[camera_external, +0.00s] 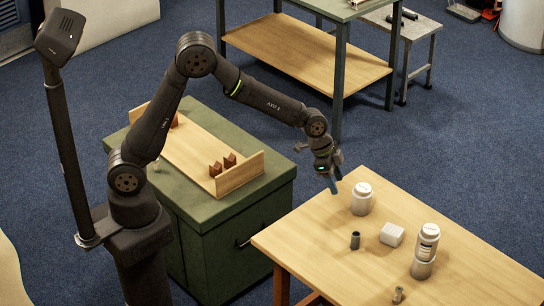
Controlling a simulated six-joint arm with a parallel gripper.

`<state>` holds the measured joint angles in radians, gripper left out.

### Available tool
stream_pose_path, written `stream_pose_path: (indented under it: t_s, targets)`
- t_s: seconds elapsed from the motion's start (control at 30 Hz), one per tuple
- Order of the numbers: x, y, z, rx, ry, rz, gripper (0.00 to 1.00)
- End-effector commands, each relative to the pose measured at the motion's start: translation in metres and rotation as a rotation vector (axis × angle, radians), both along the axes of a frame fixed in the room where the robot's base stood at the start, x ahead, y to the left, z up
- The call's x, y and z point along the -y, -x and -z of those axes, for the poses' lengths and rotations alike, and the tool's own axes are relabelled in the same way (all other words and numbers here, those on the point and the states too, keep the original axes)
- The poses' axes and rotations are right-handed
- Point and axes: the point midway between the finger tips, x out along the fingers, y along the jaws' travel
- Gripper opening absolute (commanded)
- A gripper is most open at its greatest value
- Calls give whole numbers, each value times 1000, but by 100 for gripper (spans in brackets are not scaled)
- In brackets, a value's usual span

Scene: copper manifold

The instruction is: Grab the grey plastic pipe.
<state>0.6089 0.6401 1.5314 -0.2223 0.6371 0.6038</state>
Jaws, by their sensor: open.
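A short dark grey cylinder (355,241), which looks like the grey plastic pipe, stands upright on the wooden table (310,244), left of the middle of the items there. My gripper (334,185) is open and empty, pointing down near the table's far left corner. In the picture it is above and to the left of the grey pipe, clearly apart from it. Nothing hides the pipe.
A white lidded jar (362,199) stands behind the pipe, a white ribbed block (392,234) to its right. A labelled white container (426,245) and a small brownish fitting (398,295) stand further right and front. A green cabinet (225,211) holds a wooden tray with brown blocks.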

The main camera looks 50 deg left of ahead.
Motion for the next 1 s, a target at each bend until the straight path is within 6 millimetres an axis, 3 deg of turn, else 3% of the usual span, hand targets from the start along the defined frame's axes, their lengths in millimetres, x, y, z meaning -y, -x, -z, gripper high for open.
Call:
stream_pose_path:
  t_s: [0.03, 0.1, 0.2, 0.33, 0.8, 1.0]
  targets:
    - [24, 14, -9, -2, 11, 61, 49]
    - [46, 29, -17, -7, 20, 122, 49]
    - [65, 42, -25, -12, 30, 179, 49]
    - [75, 48, -22, -16, 34, 203, 49]
    - [106, 37, 58, -16, 33, 201, 49]
    - [115, 34, 80, -15, 34, 200, 49]
